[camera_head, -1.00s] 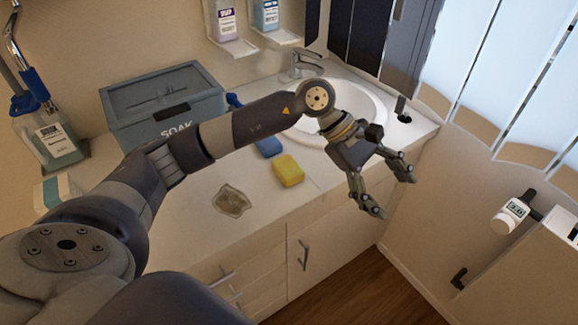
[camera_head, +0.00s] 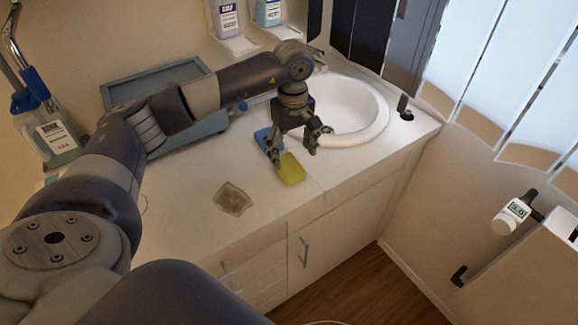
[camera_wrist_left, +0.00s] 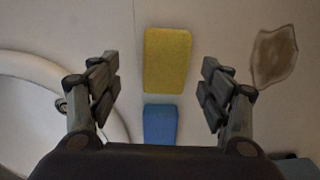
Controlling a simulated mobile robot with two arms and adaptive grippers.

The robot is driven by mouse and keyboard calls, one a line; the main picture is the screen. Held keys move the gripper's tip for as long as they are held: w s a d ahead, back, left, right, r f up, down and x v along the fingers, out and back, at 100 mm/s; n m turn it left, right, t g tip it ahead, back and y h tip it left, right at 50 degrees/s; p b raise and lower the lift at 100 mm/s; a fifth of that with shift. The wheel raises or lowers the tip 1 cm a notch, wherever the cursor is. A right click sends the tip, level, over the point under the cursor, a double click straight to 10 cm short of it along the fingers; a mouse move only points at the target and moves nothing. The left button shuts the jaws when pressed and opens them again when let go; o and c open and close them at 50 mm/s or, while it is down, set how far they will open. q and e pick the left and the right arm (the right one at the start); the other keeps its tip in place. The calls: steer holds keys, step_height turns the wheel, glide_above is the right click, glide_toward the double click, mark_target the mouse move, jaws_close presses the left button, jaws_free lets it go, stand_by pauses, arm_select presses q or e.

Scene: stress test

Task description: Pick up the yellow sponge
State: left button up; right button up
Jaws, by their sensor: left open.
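The yellow sponge (camera_head: 291,169) lies flat on the white counter in front of the sink. In the left wrist view the sponge (camera_wrist_left: 167,60) sits ahead of the fingers, near the middle between them, with nothing touching it. My left gripper (camera_head: 294,158) is open and empty, pointing down above the counter close to the sponge. Its spread fingers also show in the left wrist view (camera_wrist_left: 163,90). A blue sponge (camera_head: 264,139) lies just behind the yellow one, partly hidden by the gripper in the head view. My right gripper is not in view.
The sink (camera_head: 368,128) is right of the gripper, with a dark stopper-like item (camera_head: 404,108) by its rim. A brown stain-like patch (camera_head: 233,198) lies left of the sponge. A grey soak box (camera_head: 165,82) stands behind my arm. The counter's front is clear.

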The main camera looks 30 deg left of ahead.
mark_target(289, 164)
arm_select(q)
steer(key=f, duration=0.1)
steer(key=f+p, duration=0.1)
steer(key=f, duration=0.1)
steer(key=shift+s+a+f, duration=0.3)
steer(key=shift+a+f, duration=0.05)
steer(key=shift+w+f, duration=0.1)
steer(key=shift+f, duration=0.45)
steer(key=c, duration=1)
